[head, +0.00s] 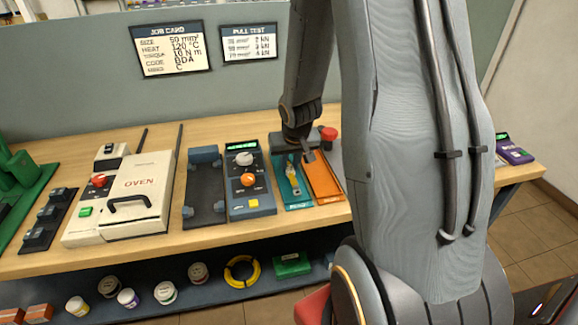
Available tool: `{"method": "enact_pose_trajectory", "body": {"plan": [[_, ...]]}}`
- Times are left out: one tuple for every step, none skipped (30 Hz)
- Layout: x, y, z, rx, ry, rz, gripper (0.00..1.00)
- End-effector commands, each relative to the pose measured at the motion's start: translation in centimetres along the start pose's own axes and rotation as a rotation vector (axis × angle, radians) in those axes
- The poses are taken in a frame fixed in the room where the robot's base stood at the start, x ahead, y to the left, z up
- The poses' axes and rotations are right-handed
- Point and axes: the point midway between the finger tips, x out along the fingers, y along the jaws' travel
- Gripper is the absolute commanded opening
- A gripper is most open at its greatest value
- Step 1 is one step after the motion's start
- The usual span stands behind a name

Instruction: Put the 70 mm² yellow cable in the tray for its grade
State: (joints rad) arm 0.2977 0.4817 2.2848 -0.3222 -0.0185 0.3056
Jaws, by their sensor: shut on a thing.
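My gripper (303,150) points down over the back of two narrow trays on the bench, partly hidden by my own arm. It is shut on a small yellow cable piece (292,170), which shows just below the fingers, over or in the teal tray (297,198). I cannot tell whether the cable touches the tray floor. The orange tray (327,187) lies directly right of the teal one. Each tray has a label on its front edge, too small to read.
Left of the trays stand a blue-grey tester (250,200) with knobs, a dark cradle (205,190) and a cream oven (135,195). A red button (328,134) is behind the trays. A yellow coil (242,271) and several small tubs lie on the lower shelf. Job and pull-test cards hang behind.

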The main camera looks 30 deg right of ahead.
Motion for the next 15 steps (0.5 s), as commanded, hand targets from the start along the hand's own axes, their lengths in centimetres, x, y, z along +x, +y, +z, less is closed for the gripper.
{"method": "enact_pose_trajectory", "body": {"plan": [[-0.1,0.0,-0.1,0.0,0.001,0.0,0.0],[-0.1,0.0,-0.1,0.0,0.001,0.0,0.0],[0.0,0.0,-0.1,0.0,0.001,0.0,0.0],[0.0,0.0,0.0,0.0,0.001,0.0,0.0],[0.1,0.0,0.0,0.0,0.001,0.0,0.0],[0.3,0.0,0.0,0.0,0.001,0.0,0.0],[0.3,0.0,0.1,0.0,0.001,0.0,0.0],[0.4,0.0,0.1,0.0,0.001,0.0,0.0],[0.5,0.0,0.1,0.0,0.001,0.0,0.0],[0.6,0.0,0.2,0.0,0.001,0.0,0.0],[0.7,0.0,0.2,0.0,0.001,0.0,0.0],[0.8,0.0,0.2,0.001,0.001,0.0,0.0],[0.8,0.0,0.3,0.001,0.001,0.0,0.0],[0.9,0.0,0.3,0.001,0.001,0.0,0.0],[1.0,0.0,0.3,0.001,0.001,0.0,0.0]]}}
